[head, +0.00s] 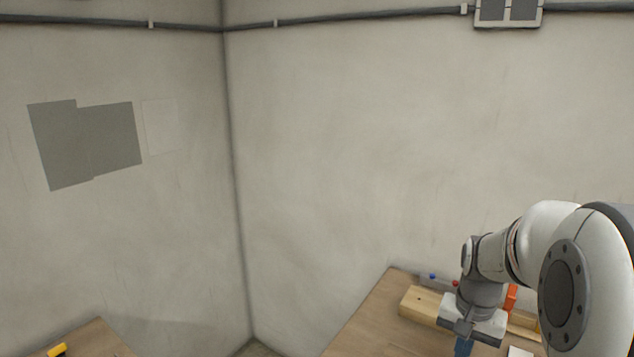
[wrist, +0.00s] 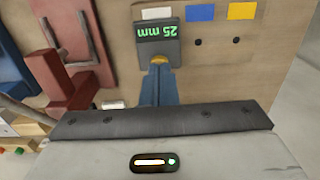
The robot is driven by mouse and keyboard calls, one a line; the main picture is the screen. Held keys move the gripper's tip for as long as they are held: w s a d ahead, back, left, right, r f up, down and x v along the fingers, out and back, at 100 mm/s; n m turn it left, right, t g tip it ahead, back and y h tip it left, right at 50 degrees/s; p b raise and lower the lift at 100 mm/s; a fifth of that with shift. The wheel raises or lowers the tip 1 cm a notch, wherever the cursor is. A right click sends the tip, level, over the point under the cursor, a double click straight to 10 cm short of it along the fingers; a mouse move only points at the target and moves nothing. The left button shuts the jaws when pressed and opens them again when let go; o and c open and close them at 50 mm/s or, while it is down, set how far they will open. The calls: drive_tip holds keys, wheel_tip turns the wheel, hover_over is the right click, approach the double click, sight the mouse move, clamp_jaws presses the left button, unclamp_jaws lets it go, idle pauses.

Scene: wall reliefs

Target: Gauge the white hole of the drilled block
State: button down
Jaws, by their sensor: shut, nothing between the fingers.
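In the wrist view, a tan wooden surface (wrist: 275,45) has white (wrist: 157,13), blue (wrist: 200,13) and yellow (wrist: 241,11) labels in a row. Dark holes show below the blue (wrist: 198,42) and yellow (wrist: 235,42) labels. I cannot tell the drilled block's outline from the table. A dark grey gauge (wrist: 145,50) lies below the white label and hides the spot there.
A reddish-brown board (wrist: 95,25) with a grey handle and a dark red block (wrist: 70,85) are on the left, with blue parts (wrist: 12,65) beyond. In the head view, a pale wooden block (head: 415,303) lies on the table (head: 365,325) near the wall.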

drive_tip(key=shift+r, duration=0.1)
wheel_tip(320, 180, up, 7)
drive_tip(key=p, duration=0.5)
idle(0.4)
drive_tip(key=s+a+r+n+t, duration=0.3)
drive_tip(key=s+a+n, duration=0.3)
drive_tip(key=s+a, duration=0.6)
drive_tip(key=shift+s+a+n, duration=0.15)
drive_tip(key=shift+s+n, duration=0.15)
drive_tip(key=shift+n, duration=0.1)
drive_tip(key=shift+r, duration=0.1)
idle(0.5)
